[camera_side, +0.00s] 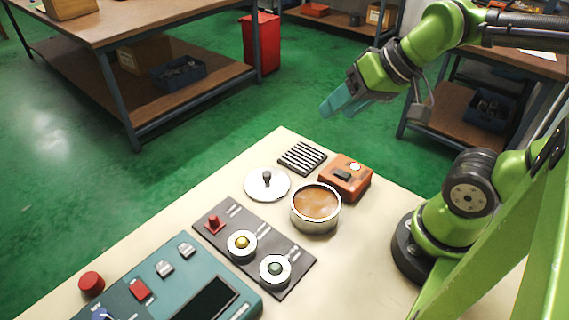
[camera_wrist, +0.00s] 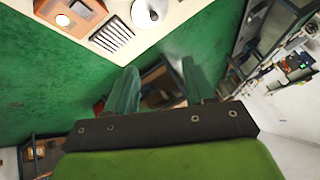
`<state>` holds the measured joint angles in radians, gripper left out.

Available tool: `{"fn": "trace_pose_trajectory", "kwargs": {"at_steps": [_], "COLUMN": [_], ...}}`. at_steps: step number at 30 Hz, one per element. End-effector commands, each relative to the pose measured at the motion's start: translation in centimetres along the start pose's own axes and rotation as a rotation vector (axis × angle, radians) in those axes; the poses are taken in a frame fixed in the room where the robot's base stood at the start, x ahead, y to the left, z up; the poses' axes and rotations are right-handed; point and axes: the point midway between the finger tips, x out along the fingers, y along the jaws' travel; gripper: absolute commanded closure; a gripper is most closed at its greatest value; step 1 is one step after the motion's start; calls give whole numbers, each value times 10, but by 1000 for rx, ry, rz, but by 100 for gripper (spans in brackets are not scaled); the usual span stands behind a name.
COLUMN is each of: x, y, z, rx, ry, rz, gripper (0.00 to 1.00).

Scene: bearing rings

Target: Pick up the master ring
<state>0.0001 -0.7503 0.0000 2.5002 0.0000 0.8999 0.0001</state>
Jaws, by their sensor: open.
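In the side view two pale rings sit on a dark plate (camera_side: 215,228): one ring (camera_side: 233,249) around a gold centre, the other ring (camera_side: 268,279) around a green centre. I cannot tell which is the master ring. A small red piece (camera_side: 214,224) stands at the plate's far end. My gripper (camera_side: 335,108) is high above and beyond the table's far corner, well away from the rings. In the wrist view my gripper (camera_wrist: 160,66) has its two teal fingers apart with nothing held between them. The rings do not show there.
The cream table (camera_side: 340,270) also holds a pot of brown liquid (camera_side: 316,203), a white lid (camera_side: 267,184), a slotted block (camera_side: 302,157), an orange box (camera_side: 346,176), a teal control panel (camera_side: 195,285) and a red knob (camera_side: 91,283). Clear tabletop lies right of the plate.

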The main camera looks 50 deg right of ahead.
Motion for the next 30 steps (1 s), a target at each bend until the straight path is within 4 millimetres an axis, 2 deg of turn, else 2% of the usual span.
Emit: {"fn": "trace_pose_trajectory", "kwargs": {"at_steps": [13,21,30], "x": [0,0,1], "y": [0,0,-3], "z": [0,0,2], "rx": [0,0,-12], "ry": [0,0,-10], "rz": [0,0,-6], "gripper": [46,9,9]}}
